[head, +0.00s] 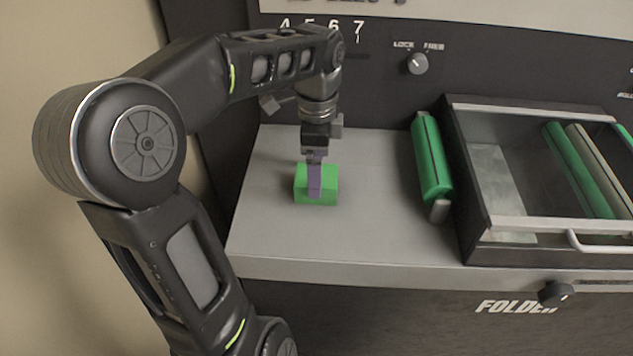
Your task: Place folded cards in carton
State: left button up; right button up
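A small bright green box-like block (329,187) sits on the grey top at the left of the machine. I cannot tell whether it is the carton or a stack of cards. My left gripper (315,190) points straight down at the block, its purple-grey finger overlapping the block's middle. The fingers are seen in line, so the gap between them is hidden and I cannot tell whether they grip it. No separate folded cards can be made out. My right gripper is not in view.
A green roller (432,158) lies to the right on the grey top (375,220), against a framed roller unit (470,190) with a clear cover and handle (600,243). A dark panel with a knob (416,64) rises behind. The top between block and roller is clear.

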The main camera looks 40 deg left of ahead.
pick_arm(q)
notch_tip(320, 180, down, 4)
jog(key=shift+r, duration=0.1)
jog(key=shift+c, duration=0.2)
dwell(0.4)
jog(key=c, duration=1.9)
notch_tip(320, 180, up, 10)
jog(key=shift+r+p, duration=0.1)
jog(key=shift+p, duration=0.3)
